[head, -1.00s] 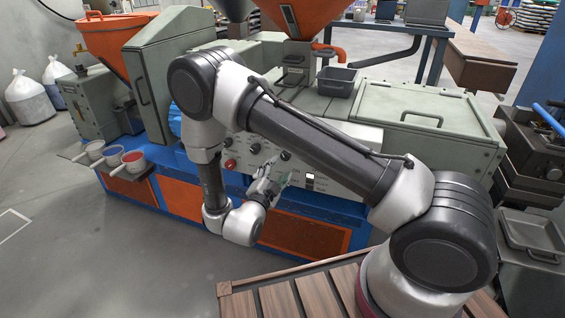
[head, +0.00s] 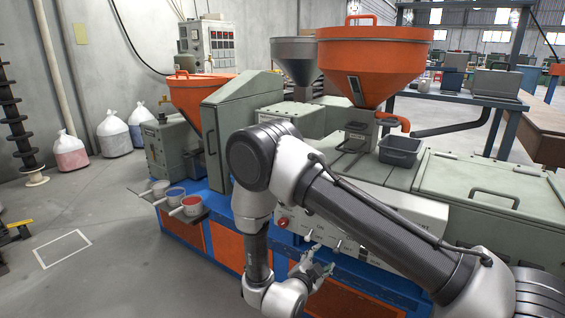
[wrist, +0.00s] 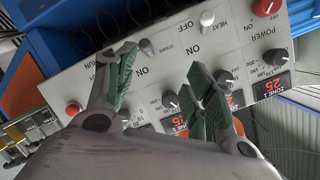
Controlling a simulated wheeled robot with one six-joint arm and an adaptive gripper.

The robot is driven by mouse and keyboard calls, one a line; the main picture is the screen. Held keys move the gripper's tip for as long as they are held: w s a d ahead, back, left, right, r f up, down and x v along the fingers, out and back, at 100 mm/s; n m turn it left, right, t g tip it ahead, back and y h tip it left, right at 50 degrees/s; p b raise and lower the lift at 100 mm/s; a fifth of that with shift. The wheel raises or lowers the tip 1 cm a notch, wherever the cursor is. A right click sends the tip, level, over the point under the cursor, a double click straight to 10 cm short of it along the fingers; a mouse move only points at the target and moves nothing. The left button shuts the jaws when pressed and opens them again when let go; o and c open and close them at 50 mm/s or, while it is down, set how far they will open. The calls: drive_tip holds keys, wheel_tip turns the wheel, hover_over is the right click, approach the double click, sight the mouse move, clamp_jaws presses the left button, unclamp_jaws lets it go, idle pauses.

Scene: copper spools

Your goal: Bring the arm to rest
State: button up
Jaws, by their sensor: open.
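My gripper (head: 318,264) is open and empty in front of the machine's control panel. In the wrist view its two green-padded fingers (wrist: 160,85) stand apart with nothing between them. Behind them is the white control panel (wrist: 185,55) with black knobs, red knobs, switches and red digital displays. My arm is bent, reaching from the lower right of the head view up to the elbow and down to the wrist. The arm hides part of the panel and of the machine's front. I cannot tell the exact gap between fingers and panel.
The machine has an orange hopper (head: 372,60), a grey bin (head: 401,152) on top and a blue base (head: 215,206). Small cups (head: 176,197) stand on a ledge at its left end. White sacks (head: 113,134) stand by the wall. The floor at left is largely clear.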

drive_tip(key=s+a+f+n+g+y, duration=0.4)
drive_tip(key=a+f+n+g+y, duration=0.2)
drive_tip(key=a+f+n, duration=0.15)
drive_tip(key=s+r+n+g+y, duration=0.4)
drive_tip(key=s+r+n+g, duration=0.15)
drive_tip(key=r, duration=0.45)
drive_tip(key=s+d+r+t, duration=0.1)
drive_tip(key=s+d+r, duration=0.4)
drive_tip(key=d+r, duration=0.5)
drive_tip(key=s+d+r+n+t+h, duration=0.1)
drive_tip(key=s+d+r, duration=0.4)
drive_tip(key=d+r, duration=0.5)
drive_tip(key=s+d+r+t+h, duration=0.1)
drive_tip(key=s+d+r, duration=0.4)
drive_tip(key=d+r, duration=0.5)
drive_tip(key=w+v, duration=0.1)
drive_tip(key=v, duration=0.4)
drive_tip(key=shift+r, duration=0.3)
drive_tip(key=shift+a, duration=0.1)
